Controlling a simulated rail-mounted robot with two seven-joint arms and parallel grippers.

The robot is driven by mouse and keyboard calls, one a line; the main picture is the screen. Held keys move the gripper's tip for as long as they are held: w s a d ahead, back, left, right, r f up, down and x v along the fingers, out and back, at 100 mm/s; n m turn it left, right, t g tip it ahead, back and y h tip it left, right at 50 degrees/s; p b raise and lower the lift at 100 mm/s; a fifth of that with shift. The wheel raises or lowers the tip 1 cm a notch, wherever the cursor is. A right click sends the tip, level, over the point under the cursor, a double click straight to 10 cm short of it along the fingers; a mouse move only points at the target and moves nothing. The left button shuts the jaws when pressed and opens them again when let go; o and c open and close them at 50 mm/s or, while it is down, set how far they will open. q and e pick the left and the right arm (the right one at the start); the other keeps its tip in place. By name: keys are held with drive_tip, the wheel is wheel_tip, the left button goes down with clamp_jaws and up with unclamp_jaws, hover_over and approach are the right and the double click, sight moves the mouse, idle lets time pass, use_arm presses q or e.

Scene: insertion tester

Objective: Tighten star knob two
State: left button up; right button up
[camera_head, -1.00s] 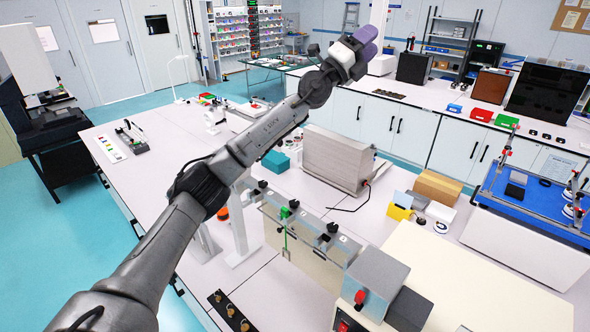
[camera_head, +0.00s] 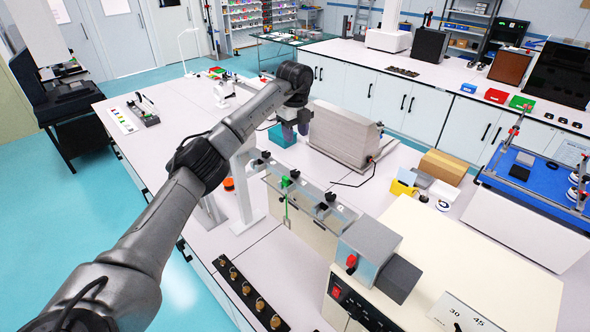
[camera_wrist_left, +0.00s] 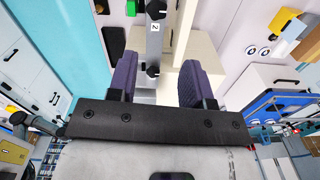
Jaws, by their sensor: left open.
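In the left wrist view, a label with "2" (camera_wrist_left: 154,27) lies between an upper black knob (camera_wrist_left: 155,11) and a lower one (camera_wrist_left: 153,70). I cannot tell for sure which knob the label names. My left gripper (camera_head: 295,130) has purple fingers, points down behind the fixture and is apart from the knobs. In the wrist view the left gripper (camera_wrist_left: 156,78) is open and empty, with the lower knob showing between its fingers.
A ribbed metal housing (camera_head: 342,135) and a teal block (camera_head: 282,136) are close to my left gripper. White table shows at the left.

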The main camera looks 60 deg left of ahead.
sight(295, 172)
use_arm(q)
drive_tip(key=shift+n, duration=0.7)
wheel_tip(295, 172, down, 14)
drive_tip(key=shift+s+r+p, duration=0.1)
drive_tip(key=shift+r+p, duration=0.05)
drive_tip(key=shift+p, duration=1.1)
drive_tip(key=shift+c, duration=0.4)
drive_tip(key=c, duration=0.6)
drive_tip(key=shift+o, duration=0.2)
